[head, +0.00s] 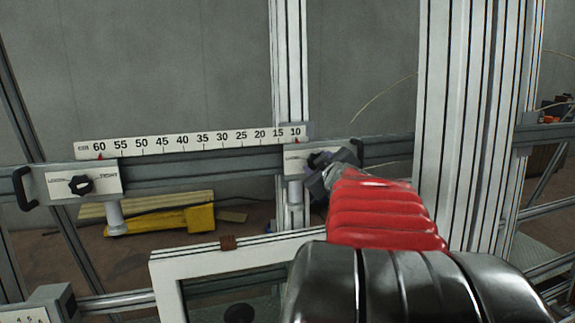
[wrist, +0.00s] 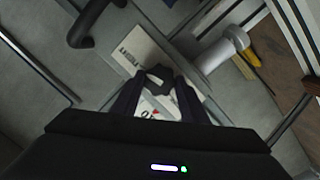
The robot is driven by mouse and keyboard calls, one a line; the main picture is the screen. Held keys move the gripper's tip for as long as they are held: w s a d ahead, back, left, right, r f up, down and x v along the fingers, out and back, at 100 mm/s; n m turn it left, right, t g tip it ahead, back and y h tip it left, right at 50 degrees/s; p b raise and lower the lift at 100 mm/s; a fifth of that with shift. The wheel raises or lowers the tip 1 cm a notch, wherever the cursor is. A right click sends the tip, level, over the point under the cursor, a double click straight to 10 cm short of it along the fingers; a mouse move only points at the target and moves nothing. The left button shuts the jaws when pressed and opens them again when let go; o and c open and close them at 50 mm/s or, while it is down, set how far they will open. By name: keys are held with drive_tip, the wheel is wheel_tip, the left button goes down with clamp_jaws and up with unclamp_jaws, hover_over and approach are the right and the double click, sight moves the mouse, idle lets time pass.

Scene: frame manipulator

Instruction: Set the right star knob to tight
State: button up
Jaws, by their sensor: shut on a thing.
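The right star knob (head: 317,160) is black and sits on a white plate (head: 293,160) at the right end of the scale. My gripper (head: 328,168) reaches it from the right and hides much of it. In the wrist view my gripper (wrist: 160,92) has its dark fingers on either side of the dark knob (wrist: 160,75), shut on it. I cannot read the knob's setting, as the plate's lettering shows only in part.
A numbered scale (head: 190,143) runs along the rail. A left plate carries another black star knob (head: 81,185) and a black handle (head: 24,188). A black handle (wrist: 82,25) is near my gripper in the wrist view. White uprights (head: 465,120) stand to the right.

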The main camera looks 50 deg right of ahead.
drive_tip(key=shift+f, duration=0.35)
drive_tip(key=o, duration=1)
drive_tip(key=shift+r, duration=0.15)
drive_tip(key=shift+o, duration=0.2)
drive_tip(key=shift+r, duration=0.1)
